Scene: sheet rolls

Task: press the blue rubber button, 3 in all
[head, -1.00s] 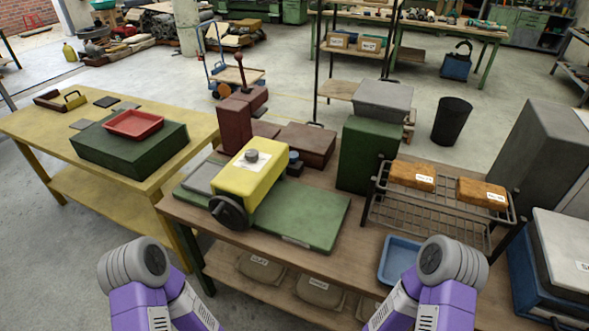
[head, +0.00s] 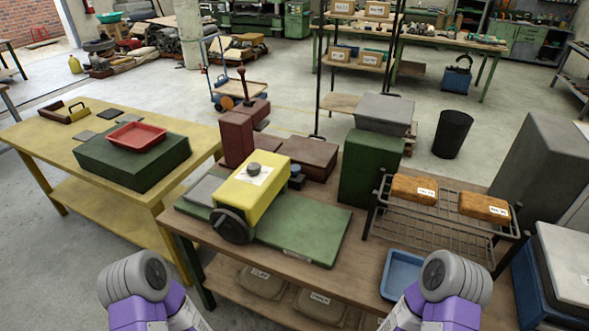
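A yellow machine (head: 258,200) with a dark handwheel (head: 231,225) on its near end sits on a green base plate (head: 305,235) on the wooden bench. A small dark blue knob-like piece (head: 296,171), possibly the blue rubber button, shows just behind the machine's right side. It is small and partly hidden by the machine. A grey round knob (head: 254,169) stands on the machine's white label. Only rounded grey joints and purple links of my two arms show at the bottom edge, well short of the machine. Neither gripper is in view.
A green box (head: 368,170) and a wire rack (head: 440,226) with orange packets stand right of the machine. A blue tray (head: 402,273) lies at the bench's front. Dark red blocks (head: 236,138) stand behind. A yellow table (head: 60,145) is at left.

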